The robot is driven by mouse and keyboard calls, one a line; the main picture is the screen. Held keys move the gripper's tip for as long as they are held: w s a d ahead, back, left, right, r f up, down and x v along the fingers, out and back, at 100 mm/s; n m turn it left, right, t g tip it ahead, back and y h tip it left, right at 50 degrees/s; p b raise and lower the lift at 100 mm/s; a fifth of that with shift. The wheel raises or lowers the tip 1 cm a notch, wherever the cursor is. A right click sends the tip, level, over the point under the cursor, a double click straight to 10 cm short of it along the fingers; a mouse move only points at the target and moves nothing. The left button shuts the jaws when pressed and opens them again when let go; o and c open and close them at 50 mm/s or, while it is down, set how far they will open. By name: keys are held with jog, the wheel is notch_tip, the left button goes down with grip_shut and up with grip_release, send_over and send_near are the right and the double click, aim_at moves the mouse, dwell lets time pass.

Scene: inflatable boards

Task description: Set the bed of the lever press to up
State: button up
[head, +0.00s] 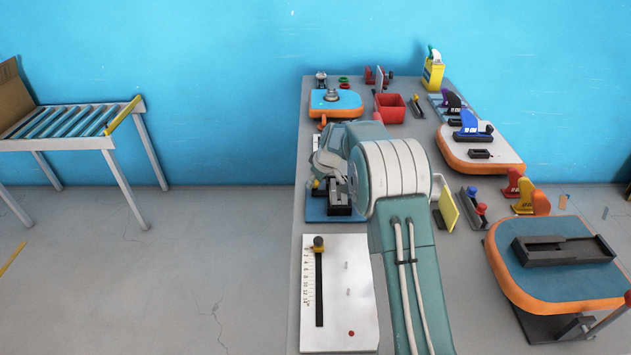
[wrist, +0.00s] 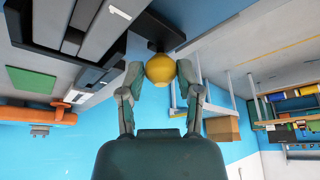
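A device with a blue base plate (head: 322,216) and black blocks (head: 340,203) stands on the table, partly hidden by my arm. I take it for the lever press, but its bed and the bed's height are hard to make out. Its yellow ball knob (head: 316,184) is at its left side. In the wrist view the knob (wrist: 160,69) sits on a dark part, between the two fingertips of my gripper (wrist: 160,72). The fingers are drawn in and appear to touch it on both sides. In the head view my gripper (head: 328,172) is over the device, largely hidden.
A white board with a slider scale (head: 350,300) lies nearer. Behind are an orange-rimmed blue board (head: 320,101) and a red bin (head: 390,112). Other boards (head: 515,275) with black fixtures fill the right. A roller table (head: 75,122) stands left across clear floor.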

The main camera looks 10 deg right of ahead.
jog(key=shift+a, duration=0.2)
grip_shut()
jog(key=shift+w+d+r, duration=0.1)
jog(key=shift+d+r, duration=0.05)
jog(key=shift+r, duration=0.55)
jog(key=o, duration=0.8)
grip_release()
jog(key=shift+r, duration=0.1)
jog(key=v, duration=1.1)
jog(key=shift+s+d+r, duration=0.1)
jog(key=shift+s+r, duration=0.1)
jog(key=shift+s, duration=0.05)
